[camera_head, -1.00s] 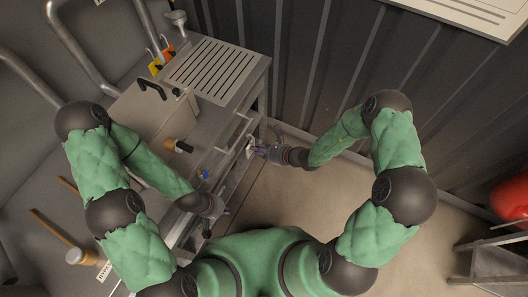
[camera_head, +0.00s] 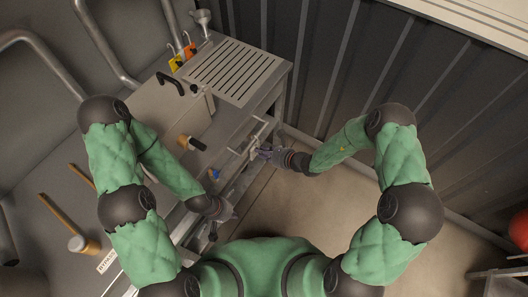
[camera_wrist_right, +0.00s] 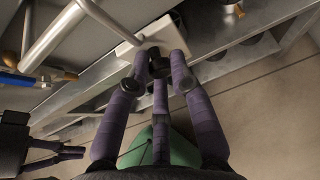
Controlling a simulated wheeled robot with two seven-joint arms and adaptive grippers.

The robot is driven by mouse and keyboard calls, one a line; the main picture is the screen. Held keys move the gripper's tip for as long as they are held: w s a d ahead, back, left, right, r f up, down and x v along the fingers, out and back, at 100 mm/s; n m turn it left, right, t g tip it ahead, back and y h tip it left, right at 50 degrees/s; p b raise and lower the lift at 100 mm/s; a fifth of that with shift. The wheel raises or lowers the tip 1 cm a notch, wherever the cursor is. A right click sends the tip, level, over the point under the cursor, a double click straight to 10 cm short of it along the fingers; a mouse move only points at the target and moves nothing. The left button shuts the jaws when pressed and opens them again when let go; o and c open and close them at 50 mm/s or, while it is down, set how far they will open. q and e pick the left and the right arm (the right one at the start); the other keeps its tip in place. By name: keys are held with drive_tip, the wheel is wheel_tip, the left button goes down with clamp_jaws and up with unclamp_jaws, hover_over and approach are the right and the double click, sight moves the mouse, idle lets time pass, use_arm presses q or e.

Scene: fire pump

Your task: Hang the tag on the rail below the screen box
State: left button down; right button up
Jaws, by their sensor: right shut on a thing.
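My right gripper (camera_head: 262,153) is shut on the white tag (camera_head: 254,143), beside the front of the grey bench. In the right wrist view the pale tag (camera_wrist_right: 152,36) sticks out beyond the closed fingertips (camera_wrist_right: 158,72). A silver rail (camera_wrist_right: 58,32) runs diagonally close beside the tag; whether they touch I cannot tell. The rail also shows at the bench front in the head view (camera_head: 239,150). A grey box (camera_head: 150,103) with a black handle stands on the bench. My left gripper (camera_head: 226,215) is empty, its fingers apart, near the bench's front edge.
A slatted panel (camera_head: 238,72) and yellow and orange tags (camera_head: 176,63) are at the back. A black-and-tan handled item (camera_head: 191,143) lies nearer, and a mallet (camera_head: 70,225) lies left. Open floor (camera_head: 320,205) is right of the bench.

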drive_tip(key=shift+f, duration=0.1)
idle(0.3)
drive_tip(key=o, duration=0.9)
drive_tip(key=shift+o, duration=0.2)
drive_tip(key=v, duration=1.2)
